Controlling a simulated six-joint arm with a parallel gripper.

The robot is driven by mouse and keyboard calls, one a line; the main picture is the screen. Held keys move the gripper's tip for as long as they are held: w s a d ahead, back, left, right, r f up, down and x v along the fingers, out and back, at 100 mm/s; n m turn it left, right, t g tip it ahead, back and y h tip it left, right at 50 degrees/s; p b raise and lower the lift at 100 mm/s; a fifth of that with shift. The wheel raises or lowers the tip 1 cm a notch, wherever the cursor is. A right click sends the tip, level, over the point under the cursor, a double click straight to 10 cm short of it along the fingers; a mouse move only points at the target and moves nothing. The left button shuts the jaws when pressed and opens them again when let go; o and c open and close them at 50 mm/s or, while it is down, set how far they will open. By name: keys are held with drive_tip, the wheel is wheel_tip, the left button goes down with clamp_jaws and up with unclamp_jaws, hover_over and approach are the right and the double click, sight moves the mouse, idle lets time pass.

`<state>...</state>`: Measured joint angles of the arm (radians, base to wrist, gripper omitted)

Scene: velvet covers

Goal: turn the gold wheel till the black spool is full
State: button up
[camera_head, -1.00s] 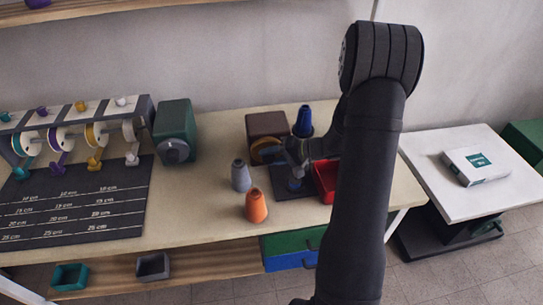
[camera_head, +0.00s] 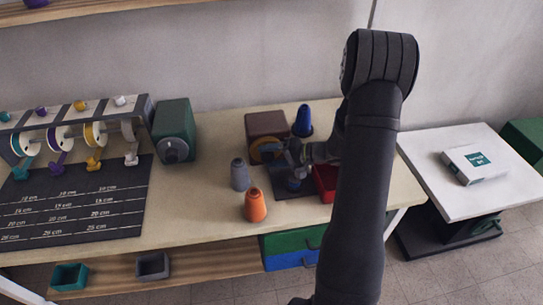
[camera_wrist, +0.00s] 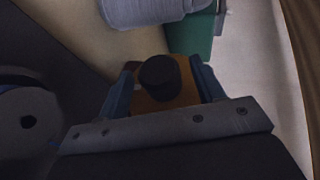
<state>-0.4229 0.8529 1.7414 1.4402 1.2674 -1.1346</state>
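The gold wheel (camera_head: 262,151) is on the front of a brown box (camera_head: 268,124) at the back of the table. My gripper (camera_head: 287,152) is at the wheel's right side and partly covers it. In the wrist view, the two blue fingers of my gripper (camera_wrist: 161,88) stand on either side of a gold part with a round black knob (camera_wrist: 159,76). Gold shows on both sides of the knob; whether the fingers press on the gold part is unclear. A dark round spool-like part (camera_wrist: 28,121) is at left in the wrist view; how full it is cannot be seen.
A grey cone (camera_head: 240,175) and an orange cone (camera_head: 256,206) stand just left of my gripper. A blue cone (camera_head: 303,121) stands behind it, and a red tray (camera_head: 325,180) lies close on the right. A green box (camera_head: 174,130) and thread rack are farther left.

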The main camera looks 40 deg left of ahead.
drive_tip(key=shift+d, duration=0.1)
drive_tip(key=v, duration=1.7)
drive_tip(key=shift+w+d, duration=0.1)
drive_tip(key=s+a+r+n+t+h, duration=0.2)
drive_tip(key=s+a+r+t+h, duration=0.15)
drive_tip(key=r, duration=0.35)
drive_tip(key=shift+h, duration=0.45)
drive_tip(key=x, duration=1.7)
drive_tip(key=shift+s+a+r, duration=0.1)
drive_tip(key=shift+s+a, duration=0.05)
drive_tip(key=shift+s, duration=0.05)
drive_tip(key=c, duration=1)
drive_tip(key=shift+o, duration=0.2)
drive_tip(key=shift+m+g, duration=0.25)
drive_tip(key=shift+m, duration=0.05)
